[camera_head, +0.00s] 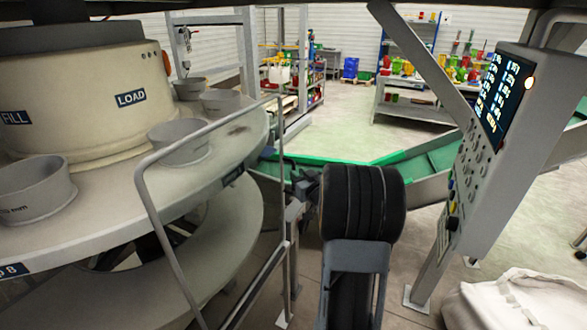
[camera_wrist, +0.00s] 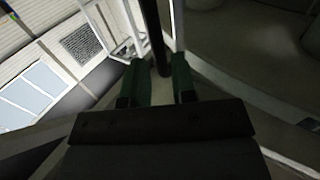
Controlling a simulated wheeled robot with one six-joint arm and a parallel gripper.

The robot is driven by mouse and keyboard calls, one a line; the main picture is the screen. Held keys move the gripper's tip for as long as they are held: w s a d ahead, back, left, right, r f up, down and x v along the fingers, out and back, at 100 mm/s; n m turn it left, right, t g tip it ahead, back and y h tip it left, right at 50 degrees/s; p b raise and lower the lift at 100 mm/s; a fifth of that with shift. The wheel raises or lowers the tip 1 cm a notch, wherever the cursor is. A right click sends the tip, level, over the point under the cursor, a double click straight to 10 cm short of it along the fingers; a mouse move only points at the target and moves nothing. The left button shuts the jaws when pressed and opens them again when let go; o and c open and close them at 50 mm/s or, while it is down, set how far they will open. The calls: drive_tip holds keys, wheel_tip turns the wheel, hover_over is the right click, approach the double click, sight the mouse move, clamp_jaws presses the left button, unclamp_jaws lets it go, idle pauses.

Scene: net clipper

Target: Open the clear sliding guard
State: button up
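The clear sliding guard (camera_head: 146,195) is a rounded grey tube frame with a see-through panel, standing in front of the round carousel in the head view. A dark upright bar (camera_wrist: 156,35), which looks like its handle, runs down between my fingers in the wrist view. My gripper (camera_wrist: 160,80) has two green fingers held apart, one on each side of the bar, with narrow gaps showing. In the head view my gripper (camera_head: 298,182) is at the guard's right edge, partly hidden by my dark wrist.
The carousel (camera_head: 105,185) carries several grey cups behind the guard. A control panel (camera_head: 490,140) on a post stands close on the right. A green conveyor (camera_head: 420,160) runs behind my arm. A white sack (camera_head: 520,300) lies at the lower right.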

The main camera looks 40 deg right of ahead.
drive_tip(key=shift+w+d, duration=0.15)
drive_tip(key=shift+w, duration=1.75)
drive_tip(key=shift+c, duration=0.4)
clamp_jaws()
